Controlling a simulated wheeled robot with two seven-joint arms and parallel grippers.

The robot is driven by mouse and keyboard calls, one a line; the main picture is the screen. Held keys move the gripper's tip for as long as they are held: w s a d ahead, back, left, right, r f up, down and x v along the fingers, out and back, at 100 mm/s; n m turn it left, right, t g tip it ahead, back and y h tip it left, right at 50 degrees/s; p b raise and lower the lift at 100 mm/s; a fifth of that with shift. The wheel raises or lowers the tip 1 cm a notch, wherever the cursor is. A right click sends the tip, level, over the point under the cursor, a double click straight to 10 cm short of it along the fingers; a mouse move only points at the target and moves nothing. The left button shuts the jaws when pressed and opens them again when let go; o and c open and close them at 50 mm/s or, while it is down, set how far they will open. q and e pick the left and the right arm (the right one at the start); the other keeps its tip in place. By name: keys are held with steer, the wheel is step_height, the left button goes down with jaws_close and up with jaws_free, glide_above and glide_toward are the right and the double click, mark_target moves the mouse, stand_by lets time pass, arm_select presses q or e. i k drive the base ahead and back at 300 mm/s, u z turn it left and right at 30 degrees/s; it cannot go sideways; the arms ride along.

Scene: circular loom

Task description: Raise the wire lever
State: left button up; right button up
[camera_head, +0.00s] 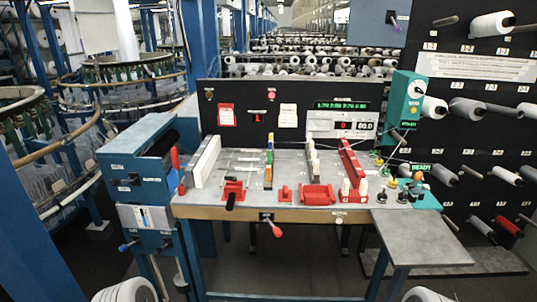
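No part is clearly marked as the wire lever. A thin pale wire or rod (397,146) slants beside the teal box (406,98) at the table's right back; its ends are too small to make out. A red block with a black handle (231,199) sits at the table's front left. A red-knobbed lever (273,228) sticks out from the table's front edge. Neither of my grippers shows; only white rounded parts, likely of my arms, appear at the bottom left and bottom right edges.
The grey worktable (260,190) carries upright bars, red fixtures and small coloured knobs. A blue machine (140,170) stands at left. A lower grey shelf (425,240) juts out at front right. A black rack of yarn spools (470,150) stands at right.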

mark_target(276, 230)
steer(key=u, duration=0.25)
steer(key=i, duration=1.3)
steer(key=z, duration=0.25)
